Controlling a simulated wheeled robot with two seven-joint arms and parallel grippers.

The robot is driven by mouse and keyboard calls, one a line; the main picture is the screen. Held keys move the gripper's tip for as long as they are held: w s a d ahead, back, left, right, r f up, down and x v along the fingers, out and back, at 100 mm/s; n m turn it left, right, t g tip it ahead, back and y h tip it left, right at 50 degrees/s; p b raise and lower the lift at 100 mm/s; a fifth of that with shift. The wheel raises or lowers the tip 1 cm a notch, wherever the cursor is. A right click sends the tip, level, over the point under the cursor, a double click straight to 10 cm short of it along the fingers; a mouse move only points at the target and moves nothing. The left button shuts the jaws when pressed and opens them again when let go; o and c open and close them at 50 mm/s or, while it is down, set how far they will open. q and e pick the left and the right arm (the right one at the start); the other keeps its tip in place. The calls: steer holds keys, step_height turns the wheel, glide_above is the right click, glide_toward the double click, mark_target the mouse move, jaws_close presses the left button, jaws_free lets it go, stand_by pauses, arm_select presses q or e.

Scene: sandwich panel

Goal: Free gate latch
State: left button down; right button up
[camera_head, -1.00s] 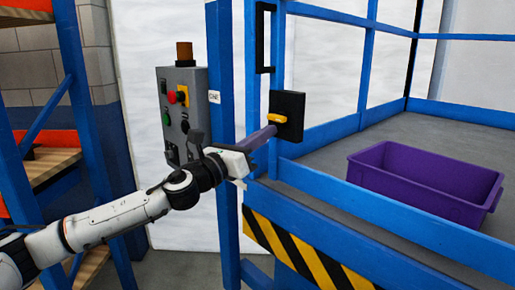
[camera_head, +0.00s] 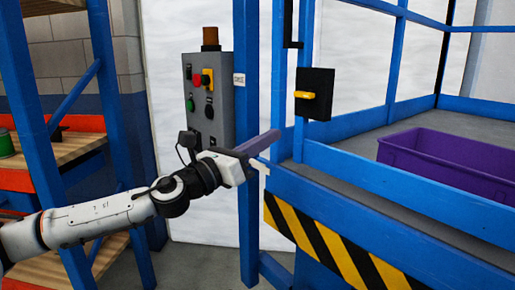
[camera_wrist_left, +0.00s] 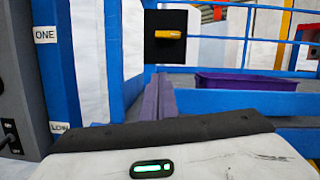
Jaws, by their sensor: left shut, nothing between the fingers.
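The gate latch is a yellow handle (camera_head: 305,95) on a black plate (camera_head: 318,80), fixed to a blue post of the railing. The handle lies about level. It also shows in the left wrist view as a yellow bar (camera_wrist_left: 168,34) on its black plate, above and just beyond my fingers. My left gripper (camera_head: 274,138) is shut and empty, its purple fingers pointing right and slightly up. The fingertips are below and left of the latch in the head view, apart from it. In the left wrist view the closed fingers (camera_wrist_left: 158,92) point at the space under the plate. My right gripper is not in view.
A grey control box (camera_head: 208,105) with a red button and yellow switch stands left of the gate. A blue upright (camera_head: 247,190) is close to my left wrist. A purple crate (camera_head: 440,165) sits inside the railing. Blue shelving (camera_head: 50,150) is at left.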

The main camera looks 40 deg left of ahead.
arm_select(q)
steer(key=shift+p+v, duration=0.5)
steer(key=shift+v, duration=0.9)
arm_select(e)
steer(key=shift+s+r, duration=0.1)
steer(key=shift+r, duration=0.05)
arm_select(q)
steer(key=shift+a, duration=0.1)
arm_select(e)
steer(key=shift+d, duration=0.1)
